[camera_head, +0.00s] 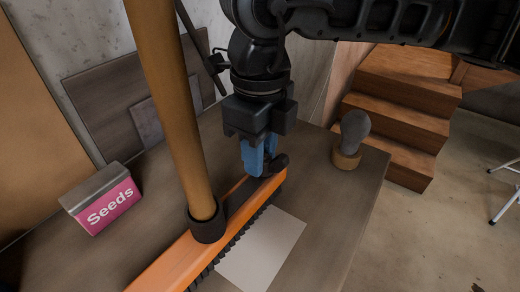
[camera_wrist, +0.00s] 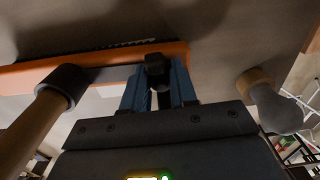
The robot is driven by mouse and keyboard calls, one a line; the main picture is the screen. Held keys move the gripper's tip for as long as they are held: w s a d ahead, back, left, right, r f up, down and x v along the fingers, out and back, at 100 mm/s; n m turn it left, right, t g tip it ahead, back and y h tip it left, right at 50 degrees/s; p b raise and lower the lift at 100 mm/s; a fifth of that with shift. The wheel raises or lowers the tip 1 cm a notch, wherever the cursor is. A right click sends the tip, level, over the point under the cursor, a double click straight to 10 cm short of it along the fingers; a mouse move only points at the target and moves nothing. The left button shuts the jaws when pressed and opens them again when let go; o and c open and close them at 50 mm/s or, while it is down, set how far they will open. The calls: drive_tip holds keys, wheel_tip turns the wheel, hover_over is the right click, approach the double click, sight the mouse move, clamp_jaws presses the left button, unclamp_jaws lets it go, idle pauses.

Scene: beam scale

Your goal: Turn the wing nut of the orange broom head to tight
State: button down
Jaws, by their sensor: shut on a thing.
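The orange broom head (camera_head: 168,264) lies on the table with bristles along its side. Its orange edge also crosses the upper left of the wrist view (camera_wrist: 28,77). A black wing nut (camera_head: 279,162) sits at the far end of its dark top plate. My gripper (camera_head: 257,160) points down there with its blue fingers shut on the wing nut. In the wrist view the dark nut (camera_wrist: 156,66) shows between the fingertips (camera_wrist: 157,80). The fingers hide part of the nut, and I cannot tell how tight it is.
A wooden handle (camera_head: 174,110) rises from the black socket (camera_head: 207,224) on the broom head, left of my gripper. A grey bulb-shaped thing on a wooden base (camera_head: 346,159) stands to the right. A pink Seeds box (camera_head: 108,205) stands left. A pale sheet (camera_head: 262,252) lies beside the bristles.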

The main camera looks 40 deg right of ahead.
drive_tip(key=shift+f+m+b, duration=0.2)
drive_tip(key=shift+m+b, duration=0.1)
drive_tip(key=shift+b, duration=0.8)
drive_tip(key=shift+r+m, duration=0.2)
drive_tip(key=shift+m, duration=0.1)
drive_tip(key=c, duration=0.9)
unclamp_jaws()
wheel_tip(320, 180, up, 8)
drive_tip(key=shift+f+b, duration=0.1)
drive_tip(key=shift+b, duration=0.55)
